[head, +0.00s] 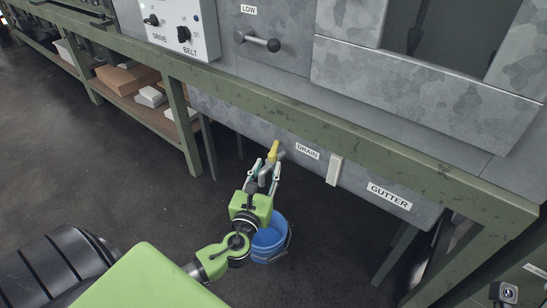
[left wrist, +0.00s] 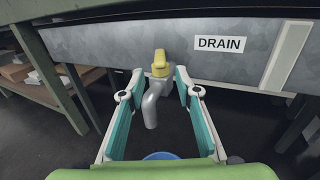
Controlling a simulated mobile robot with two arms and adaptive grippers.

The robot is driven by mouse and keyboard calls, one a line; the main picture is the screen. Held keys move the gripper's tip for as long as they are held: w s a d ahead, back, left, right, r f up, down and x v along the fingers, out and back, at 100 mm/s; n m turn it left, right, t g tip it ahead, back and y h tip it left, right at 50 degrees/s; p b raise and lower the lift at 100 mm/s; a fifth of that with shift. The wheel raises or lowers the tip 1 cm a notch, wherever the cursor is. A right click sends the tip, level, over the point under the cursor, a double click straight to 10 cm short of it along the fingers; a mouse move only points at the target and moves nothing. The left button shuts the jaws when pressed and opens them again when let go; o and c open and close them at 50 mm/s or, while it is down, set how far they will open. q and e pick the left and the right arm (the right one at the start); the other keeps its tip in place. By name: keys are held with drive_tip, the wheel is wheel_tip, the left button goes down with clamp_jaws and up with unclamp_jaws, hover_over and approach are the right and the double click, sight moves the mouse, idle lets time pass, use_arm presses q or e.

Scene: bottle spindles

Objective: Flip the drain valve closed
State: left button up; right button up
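The drain valve has a yellow handle (head: 273,150) on a grey pipe at the front of the metal trough, left of the DRAIN label (head: 307,151). In the left wrist view the yellow handle (left wrist: 160,63) sits above the downturned grey spout (left wrist: 152,105). My left gripper (head: 268,172) is open, its two fingers apart on either side of the spout, with the handle just beyond the fingertips. I cannot tell whether a finger touches the valve. My right gripper is not clearly in view.
A blue bucket (head: 268,240) stands on the floor below the spout. The green bench rail (head: 330,125) runs above the valve. A pale upright strip (head: 334,170) is right of the DRAIN label, with a GUTTER label (head: 389,195) further right. A control box (head: 180,25) is above.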

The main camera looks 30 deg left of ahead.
sight(271, 159)
use_arm(q)
drive_tip(key=b+x, duration=0.1)
drive_tip(key=x, duration=0.5)
drive_tip(key=shift+w+a, duration=0.1)
drive_tip(key=shift+w, duration=0.15)
clamp_jaws()
